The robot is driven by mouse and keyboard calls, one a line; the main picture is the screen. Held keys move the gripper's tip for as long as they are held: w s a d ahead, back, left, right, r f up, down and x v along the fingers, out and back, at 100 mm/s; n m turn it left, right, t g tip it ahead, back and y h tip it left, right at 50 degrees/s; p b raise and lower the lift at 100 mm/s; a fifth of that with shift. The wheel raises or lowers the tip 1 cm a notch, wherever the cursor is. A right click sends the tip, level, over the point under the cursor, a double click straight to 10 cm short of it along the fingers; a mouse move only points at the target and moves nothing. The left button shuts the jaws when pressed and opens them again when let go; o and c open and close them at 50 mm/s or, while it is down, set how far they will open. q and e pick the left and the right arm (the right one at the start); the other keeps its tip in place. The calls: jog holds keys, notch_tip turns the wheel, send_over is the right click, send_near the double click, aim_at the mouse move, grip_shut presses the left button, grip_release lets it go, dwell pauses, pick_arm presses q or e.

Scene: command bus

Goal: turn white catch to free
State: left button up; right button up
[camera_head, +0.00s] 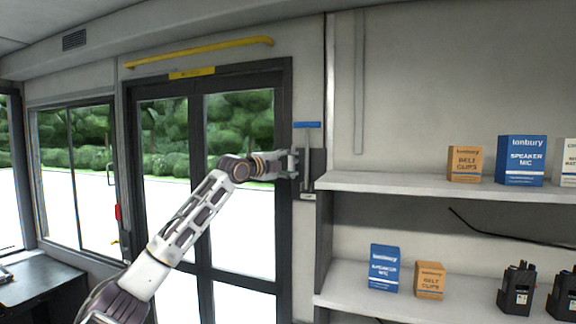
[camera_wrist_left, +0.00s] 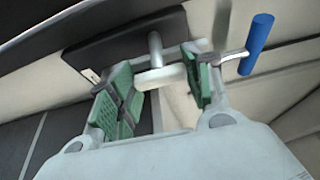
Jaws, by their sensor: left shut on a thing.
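The white catch (camera_wrist_left: 160,77) is a short pale bar on a post that stands out from a dark plate (camera_wrist_left: 125,48) in the left wrist view. My left gripper (camera_wrist_left: 160,88) has its green pads on either side of this bar and is shut on it. In the head view my left gripper (camera_head: 291,164) is at the left edge of the dark plate (camera_head: 318,165) beside the door, and it hides the catch. My right gripper is out of view.
A dark-framed glass door (camera_head: 284,230) is left of the plate, with a yellow rail (camera_head: 200,52) above. Close on the right, shelves (camera_head: 420,184) hold boxes and radios. A small white label (camera_head: 308,197) is below the plate.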

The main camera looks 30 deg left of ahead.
pick_arm(q)
jog(key=o, duration=1)
jog(key=shift+d+f, duration=0.1)
jog(key=shift+f, duration=0.05)
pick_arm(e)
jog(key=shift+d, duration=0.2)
pick_arm(q)
jog(key=shift+s+a, duration=0.3)
jog(key=shift+s, duration=0.6)
jog(key=s, duration=0.3)
jog(key=s+a, duration=0.1)
jog(key=s, duration=0.5)
jog(key=shift+a, duration=0.4)
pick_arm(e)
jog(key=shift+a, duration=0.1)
pick_arm(q)
jog(key=shift+s+d, duration=0.2)
jog(key=shift+s, duration=0.25)
